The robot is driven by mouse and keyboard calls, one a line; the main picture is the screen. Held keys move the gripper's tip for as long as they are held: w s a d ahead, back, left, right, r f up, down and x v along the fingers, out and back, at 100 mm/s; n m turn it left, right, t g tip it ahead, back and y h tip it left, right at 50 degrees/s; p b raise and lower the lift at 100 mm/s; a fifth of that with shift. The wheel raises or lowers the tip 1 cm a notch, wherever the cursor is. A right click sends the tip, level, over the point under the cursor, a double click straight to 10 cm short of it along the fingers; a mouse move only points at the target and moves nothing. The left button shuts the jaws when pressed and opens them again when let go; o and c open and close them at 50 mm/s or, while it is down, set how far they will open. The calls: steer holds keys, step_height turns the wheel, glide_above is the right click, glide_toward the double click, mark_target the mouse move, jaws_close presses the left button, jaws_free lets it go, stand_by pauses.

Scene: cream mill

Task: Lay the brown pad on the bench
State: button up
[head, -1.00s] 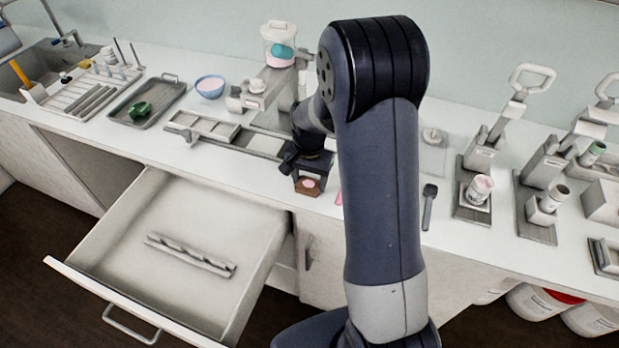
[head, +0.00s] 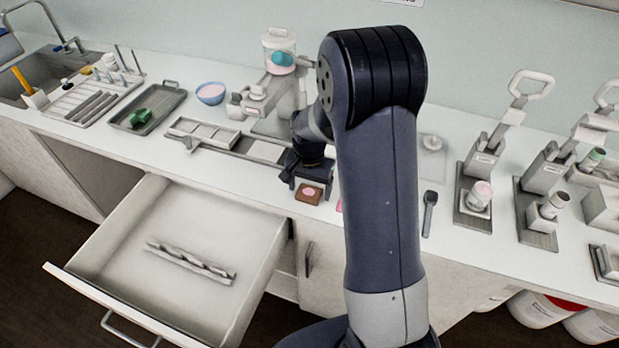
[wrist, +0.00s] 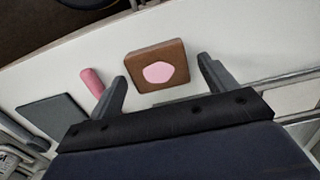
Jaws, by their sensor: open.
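The brown pad (head: 309,194) is a small square block with a pink patch on top. It lies on the white bench (head: 240,190) near its front edge, to the right of the open drawer. My gripper (head: 303,183) is just behind the pad in the head view. In the wrist view the pad (wrist: 158,66) lies flat between and just ahead of the two spread fingers (wrist: 160,90). The gripper is open with nothing between its fingers; a gap shows on each side of the pad.
The open drawer (head: 180,235) holds a twisted grey bar (head: 190,260). A pink stick (wrist: 93,82) and a dark grey plate (wrist: 52,118) lie left of the pad in the wrist view. A long sectioned tray (head: 225,140) stands behind my gripper. A dark scoop (head: 429,212) lies to the right.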

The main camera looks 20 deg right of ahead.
mark_target(310, 190)
step_height(310, 190, up, 12)
steer(key=b, duration=0.1)
steer(key=shift+o, duration=0.3)
steer(key=shift+r, duration=0.1)
steer(key=o, duration=0.4)
